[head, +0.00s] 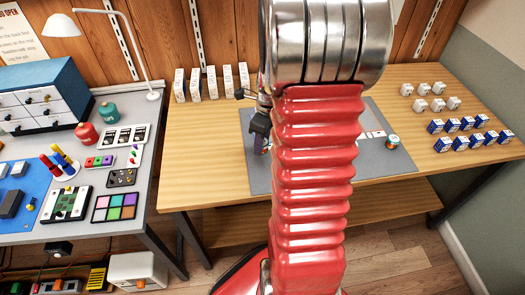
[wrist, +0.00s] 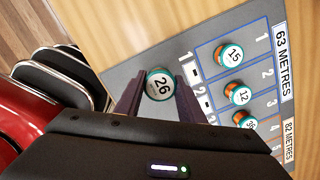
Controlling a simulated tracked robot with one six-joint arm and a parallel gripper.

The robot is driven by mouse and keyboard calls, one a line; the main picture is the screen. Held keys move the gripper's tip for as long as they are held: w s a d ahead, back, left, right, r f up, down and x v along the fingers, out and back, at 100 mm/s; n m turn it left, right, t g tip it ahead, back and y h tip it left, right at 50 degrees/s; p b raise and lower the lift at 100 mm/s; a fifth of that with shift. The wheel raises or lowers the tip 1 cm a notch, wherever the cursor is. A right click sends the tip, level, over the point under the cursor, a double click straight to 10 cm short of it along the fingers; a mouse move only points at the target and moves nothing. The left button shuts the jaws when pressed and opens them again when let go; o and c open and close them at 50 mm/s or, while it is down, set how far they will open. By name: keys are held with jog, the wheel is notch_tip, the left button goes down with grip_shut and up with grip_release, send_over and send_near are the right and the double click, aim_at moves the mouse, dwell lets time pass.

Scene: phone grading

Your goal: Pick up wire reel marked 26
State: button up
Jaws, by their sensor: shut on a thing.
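The wire reel marked 26 (wrist: 160,80), with a teal rim and a white label, sits between the two dark fingers of my gripper (wrist: 160,98) in the wrist view. The fingers are shut on its sides and the number faces the camera. I cannot tell whether it touches the surface below. In the head view my gripper (head: 260,128) is over the left part of the grey mat (head: 257,178), and my red arm hides much of the mat.
In the wrist view, reels marked 15 (wrist: 233,54) and 12 (wrist: 238,93), and a partly hidden one (wrist: 246,120), stand in numbered cells beside a "63 METRES" label (wrist: 283,62). White boxes (head: 211,82) line the wooden table's back (head: 185,140); blue-white boxes (head: 468,124) stand at right.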

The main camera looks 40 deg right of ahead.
jog(key=shift+r, duration=1.7)
